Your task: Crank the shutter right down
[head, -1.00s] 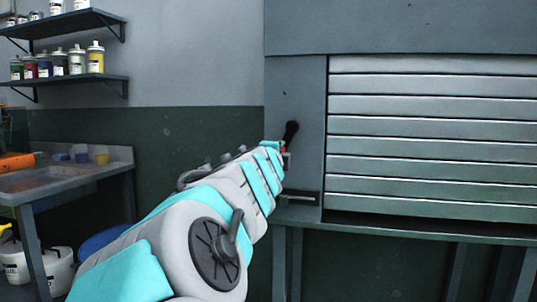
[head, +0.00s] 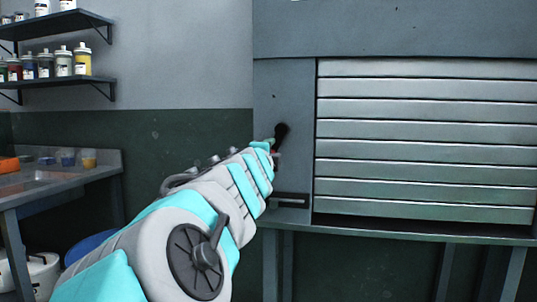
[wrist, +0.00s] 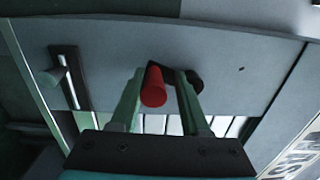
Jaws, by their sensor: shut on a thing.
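The shutter (head: 425,148) has grey horizontal slats and hangs low in its frame. A narrow dark band shows between its lowest slat and the sill (head: 400,233). My gripper (head: 273,143) is at the crank, mostly hidden behind my own arm. In the wrist view the crank's red handle (wrist: 153,88) lies between the two green fingers of my gripper (wrist: 158,95), which is shut on it. The crank's black part (wrist: 190,76) shows behind the fingers.
A slotted dark plate (head: 291,201) is on the panel below the crank. A workbench (head: 100,165) with small pots stands at the left, under shelves (head: 85,85) of bottles. A white bucket (head: 42,275) is on the floor at lower left.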

